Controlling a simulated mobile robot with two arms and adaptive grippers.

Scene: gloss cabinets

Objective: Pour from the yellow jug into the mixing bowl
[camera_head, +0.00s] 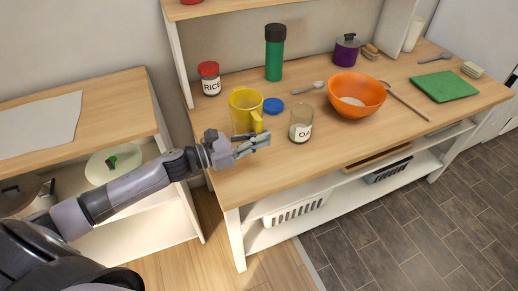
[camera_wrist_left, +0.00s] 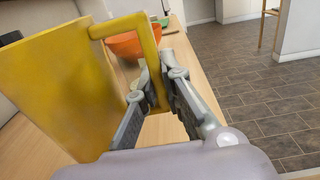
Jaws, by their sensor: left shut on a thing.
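The yellow jug (camera_head: 244,108) stands upright, or nearly so, at the left part of the wooden counter; I cannot tell whether its base touches the wood. My left gripper (camera_head: 259,142) is at its handle, on the near side. In the left wrist view my left gripper (camera_wrist_left: 158,105) is shut on the handle of the yellow jug (camera_wrist_left: 62,85), with a finger on each side. The orange mixing bowl (camera_head: 355,95) stands further right on the counter with pale contents inside. It also shows behind the jug handle in the left wrist view (camera_wrist_left: 124,46). My right gripper is out of view.
A glass jar (camera_head: 301,124) with a label stands between jug and bowl. A blue lid (camera_head: 273,105), a spoon (camera_head: 308,88), a rice jar (camera_head: 210,79) and a green bottle (camera_head: 275,54) are near. A wooden spoon (camera_head: 407,102) and green board (camera_head: 444,86) lie right of the bowl.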

